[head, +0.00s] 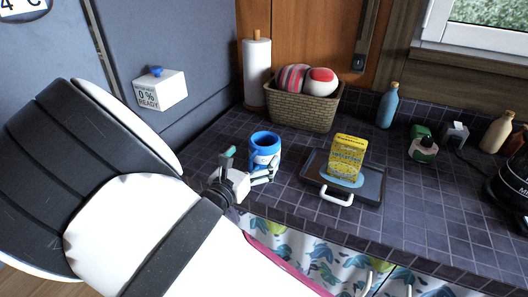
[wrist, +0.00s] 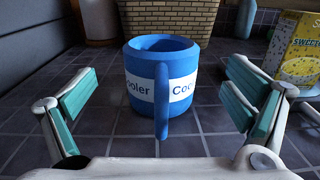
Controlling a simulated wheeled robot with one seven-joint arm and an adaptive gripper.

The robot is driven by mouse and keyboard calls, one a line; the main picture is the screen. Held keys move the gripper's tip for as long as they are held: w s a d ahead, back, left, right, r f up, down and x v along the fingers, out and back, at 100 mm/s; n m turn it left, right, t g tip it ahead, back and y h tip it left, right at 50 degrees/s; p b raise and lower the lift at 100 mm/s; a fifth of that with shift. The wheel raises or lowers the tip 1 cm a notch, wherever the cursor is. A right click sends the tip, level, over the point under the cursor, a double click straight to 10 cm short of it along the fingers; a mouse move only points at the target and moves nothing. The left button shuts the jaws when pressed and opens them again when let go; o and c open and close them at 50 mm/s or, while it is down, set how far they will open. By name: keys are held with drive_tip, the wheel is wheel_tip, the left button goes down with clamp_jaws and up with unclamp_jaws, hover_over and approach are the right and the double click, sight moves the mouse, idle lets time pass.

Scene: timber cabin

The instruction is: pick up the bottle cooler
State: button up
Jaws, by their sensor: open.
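The bottle cooler (head: 265,148) is a blue, open-topped cup with a white label band, standing upright on the dark tiled counter. In the wrist view the cooler (wrist: 185,90) stands ahead, between the open fingers, with its blue handle pointing toward me. The label reads "Cooler", partly split by the handle. My gripper (head: 262,176) is at the near side of the cooler, low over the counter. In the wrist view my gripper (wrist: 165,108) is open, with one teal-padded finger on each side and visible gaps to the cooler. Nothing is held.
A dark tray (head: 372,186) with a yellow box (head: 347,157) stands to the right. A wicker basket (head: 300,108) with two balls and a paper towel roll (head: 257,72) stand behind. A blue bottle (head: 387,106) is farther back. The counter's front edge is close.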

drive_tip(key=x, duration=0.5)
drive_tip(key=shift+w, duration=0.1)
drive_tip(key=c, duration=1.5)
drive_tip(key=shift+r, duration=0.1)
drive_tip(key=shift+c, duration=0.2)
